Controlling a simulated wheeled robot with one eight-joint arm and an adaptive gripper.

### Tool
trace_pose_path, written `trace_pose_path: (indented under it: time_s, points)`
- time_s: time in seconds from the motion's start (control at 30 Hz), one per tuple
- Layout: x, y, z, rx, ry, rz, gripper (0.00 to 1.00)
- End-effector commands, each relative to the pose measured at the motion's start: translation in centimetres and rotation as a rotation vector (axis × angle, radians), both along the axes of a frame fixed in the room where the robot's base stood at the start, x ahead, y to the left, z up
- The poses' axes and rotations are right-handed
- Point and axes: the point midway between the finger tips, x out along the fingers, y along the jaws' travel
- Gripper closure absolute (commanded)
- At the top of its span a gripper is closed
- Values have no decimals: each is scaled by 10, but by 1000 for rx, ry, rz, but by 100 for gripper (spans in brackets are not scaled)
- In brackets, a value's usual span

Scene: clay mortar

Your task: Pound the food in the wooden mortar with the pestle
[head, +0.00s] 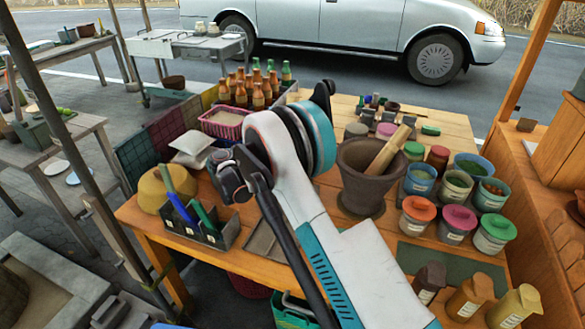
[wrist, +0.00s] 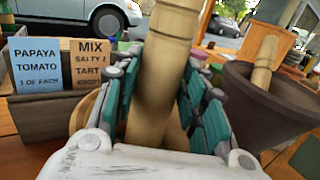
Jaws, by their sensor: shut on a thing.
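My gripper (wrist: 160,85) shows in the wrist view, its teal-padded fingers shut on both sides of a light wooden pestle (wrist: 172,35). The pestle stands roughly upright and runs out of the top of the view. A light-brown rounded edge (wrist: 82,112) shows behind the left finger; I cannot tell if it is the wooden mortar. The pestle's lower end and any food are hidden. A dark brown mortar (head: 368,190) with a second pestle (head: 389,150) leaning in it stands right of my arm. It also shows at the right of the wrist view (wrist: 270,100).
Several lidded tubs (head: 457,187) crowd the table right of the dark mortar. Bottles (head: 258,92), a pink basket (head: 224,123) and a utensil box (head: 205,228) are on the left. Lettered signs (wrist: 36,66) stand left of the gripper. My arm covers the table's middle.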

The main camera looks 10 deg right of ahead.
Motion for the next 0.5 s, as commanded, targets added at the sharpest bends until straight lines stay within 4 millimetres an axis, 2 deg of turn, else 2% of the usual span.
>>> trace_pose_path:
  time_s: [0.5]
  points:
    - [0,0,-27,-1,0,0,100]
